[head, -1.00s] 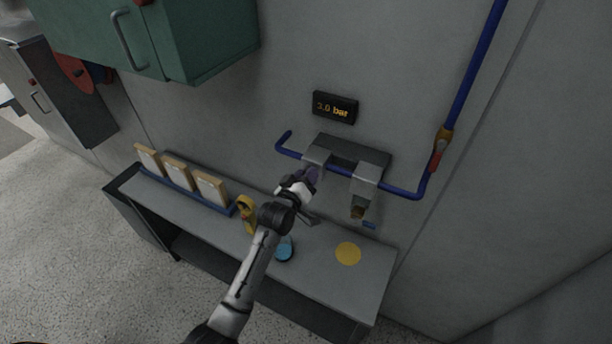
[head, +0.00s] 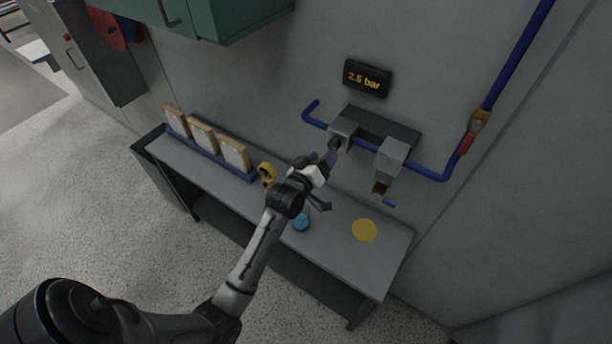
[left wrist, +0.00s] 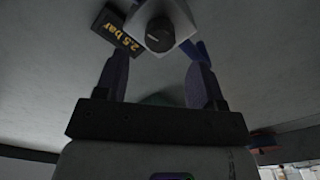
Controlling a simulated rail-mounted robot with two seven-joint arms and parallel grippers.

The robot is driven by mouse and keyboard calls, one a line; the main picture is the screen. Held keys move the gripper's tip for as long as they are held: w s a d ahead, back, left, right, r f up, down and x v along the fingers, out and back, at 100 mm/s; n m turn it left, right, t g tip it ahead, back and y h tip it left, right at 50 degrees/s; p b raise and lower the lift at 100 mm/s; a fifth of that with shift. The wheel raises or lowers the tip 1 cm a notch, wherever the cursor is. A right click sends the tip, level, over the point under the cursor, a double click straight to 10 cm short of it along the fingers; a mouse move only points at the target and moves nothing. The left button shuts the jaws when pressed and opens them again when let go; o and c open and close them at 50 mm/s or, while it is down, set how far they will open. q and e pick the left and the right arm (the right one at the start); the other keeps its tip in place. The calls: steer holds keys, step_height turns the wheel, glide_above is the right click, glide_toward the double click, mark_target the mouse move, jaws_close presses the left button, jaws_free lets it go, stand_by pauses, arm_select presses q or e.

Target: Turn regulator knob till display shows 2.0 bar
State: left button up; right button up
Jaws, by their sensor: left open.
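The display (head: 368,78) on the wall reads 2.5 bar; it also shows tilted in the left wrist view (left wrist: 118,30). The dark regulator knob (left wrist: 160,36) sits on the front of a grey block, with a light mark on its face; in the head view the knob (head: 335,144) is small, below the display. My left gripper (head: 331,156) is just in front of the knob. In the left wrist view its two fingers (left wrist: 156,82) are spread, with nothing between them, and the knob lies beyond their tips, apart from them. My right gripper is not in view.
A blue pipe (head: 497,83) with a yellow and red valve (head: 473,130) runs along the wall. A green cabinet (head: 240,20) hangs upper left.

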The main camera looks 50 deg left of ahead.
arm_select(q)
steer(key=b+v, duration=0.1)
steer(key=v, duration=0.7)
steer(key=shift+s, duration=0.4)
